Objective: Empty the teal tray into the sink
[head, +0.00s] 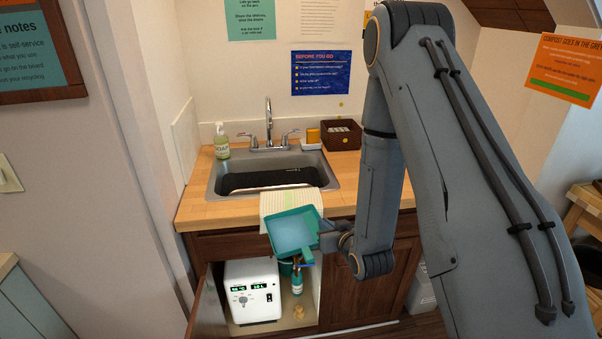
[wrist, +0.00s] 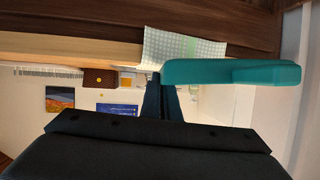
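The teal tray (head: 292,234) is in front of the counter in the head view, below the counter edge and over the open cabinet. It is tilted, with its pale blue inside facing my head camera; I cannot tell whether that is liquid. My gripper (head: 319,237) is shut on the tray's right side. In the wrist view my fingers (wrist: 166,92) meet the near end of the tray (wrist: 235,72), seen edge-on. The steel sink (head: 213,185) is set in the counter behind and above the tray, with a dark area at its bottom.
A towel (head: 285,201) hangs over the counter's front edge (head: 200,217) between tray and sink. A faucet (head: 269,125), soap bottle (head: 221,142) and brown box (head: 341,135) stand around the sink. Below, the open cabinet holds a white device (head: 252,290) and a teal bottle (head: 296,282).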

